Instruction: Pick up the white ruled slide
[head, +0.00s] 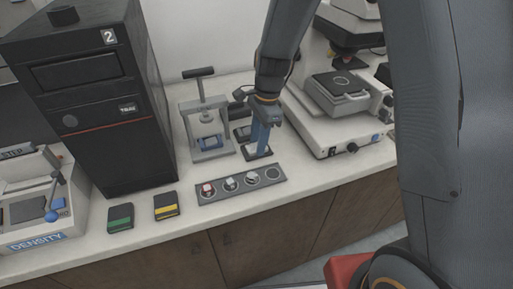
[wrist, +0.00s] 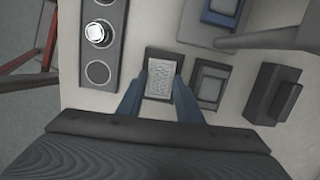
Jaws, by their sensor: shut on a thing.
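The white ruled slide (wrist: 164,79) is a small pale rectangle with fine ruled marks, seen in the wrist view over a dark holder (wrist: 151,53). My gripper (wrist: 160,84) has its two blue fingers on the slide's left and right edges and is shut on it. I cannot tell whether the slide rests in the holder or is just above it. In the head view my gripper (head: 260,142) points down at the dark holder (head: 249,157) on the bench; the slide is hidden there by the fingers.
A second dark holder (wrist: 209,82) and a black block (wrist: 277,95) stand close to the right in the wrist view. The press (head: 206,128) is just left of my gripper in the head view. A strip with round wells (head: 213,196) lies in front, a microscope (head: 335,129) to the right.

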